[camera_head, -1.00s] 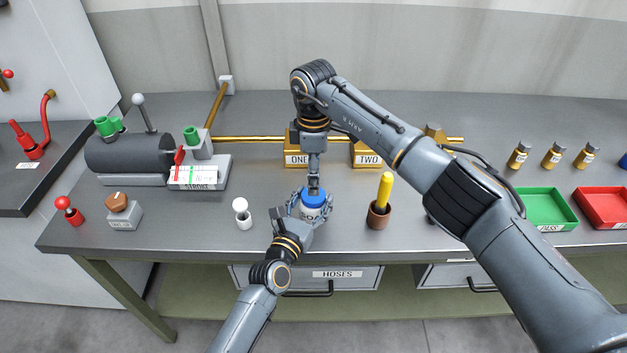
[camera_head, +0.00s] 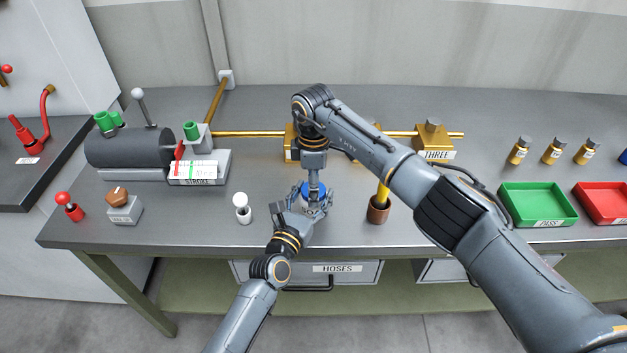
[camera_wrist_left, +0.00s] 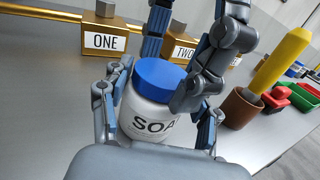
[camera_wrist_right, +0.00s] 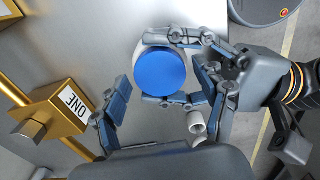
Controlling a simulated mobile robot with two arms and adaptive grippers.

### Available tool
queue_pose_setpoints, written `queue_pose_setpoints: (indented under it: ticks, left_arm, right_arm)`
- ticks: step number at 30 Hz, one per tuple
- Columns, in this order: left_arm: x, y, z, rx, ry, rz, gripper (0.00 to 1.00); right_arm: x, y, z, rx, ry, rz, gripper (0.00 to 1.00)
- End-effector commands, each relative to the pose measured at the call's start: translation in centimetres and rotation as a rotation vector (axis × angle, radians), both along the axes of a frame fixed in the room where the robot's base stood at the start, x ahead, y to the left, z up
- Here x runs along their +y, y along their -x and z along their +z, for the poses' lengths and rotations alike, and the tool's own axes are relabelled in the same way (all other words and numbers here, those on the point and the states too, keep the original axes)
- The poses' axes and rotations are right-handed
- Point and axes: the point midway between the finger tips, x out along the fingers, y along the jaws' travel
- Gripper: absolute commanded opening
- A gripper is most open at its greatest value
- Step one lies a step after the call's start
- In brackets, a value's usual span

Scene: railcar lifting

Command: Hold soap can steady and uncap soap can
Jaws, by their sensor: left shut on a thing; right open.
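The soap can (camera_wrist_left: 148,118) is a white jar labelled SOAP that stands upright on the bench. Its round blue cap (camera_wrist_right: 160,75) is on top. My left gripper (camera_head: 304,208) is shut on the can's white body, with fingers on both sides of it below the cap in the left wrist view. My right gripper (camera_head: 314,184) points straight down over the can and is open. In the right wrist view one of its fingers stands clear of the cap on the left, the other lies at the right. In the head view the grippers hide most of the can.
A brown pot with a yellow stick (camera_head: 378,210) stands close to the right of the can. A small white piece (camera_head: 242,211) stands to the left. Behind are brass blocks (camera_head: 436,145) on a rail. A green tray (camera_head: 538,205) sits farther right.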

Motion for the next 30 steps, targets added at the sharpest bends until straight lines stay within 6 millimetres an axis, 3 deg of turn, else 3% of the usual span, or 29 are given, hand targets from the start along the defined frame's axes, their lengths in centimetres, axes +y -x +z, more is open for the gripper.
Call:
queue_pose_setpoints:
  ticks: [3,11,12,14,25,30]
  left_arm:
    - [0.0,0.0,0.0,0.001,0.000,0.000,0.00]
    - [0.0,0.0,0.0,0.001,0.000,0.000,0.00]
    - [0.0,0.0,0.0,0.001,0.000,0.000,0.00]
    - [0.0,0.0,0.0,0.001,0.000,0.000,0.00]
    - [0.0,0.0,0.0,0.001,0.000,0.000,0.00]
    - [0.0,0.0,0.0,0.001,0.000,0.000,0.00]
  right_arm:
    - [0.0,0.0,0.0,0.000,0.000,0.000,0.69]
    - [0.0,0.0,0.0,0.000,0.000,0.000,0.17]
    - [0.0,0.0,0.0,0.000,0.000,0.000,0.63]
    - [0.0,0.0,0.0,0.000,0.000,0.000,0.75]
    - [0.0,0.0,0.2,-0.001,0.000,-0.001,0.77]
    - [-0.1,-0.1,1.8,-0.004,0.001,0.000,0.77]
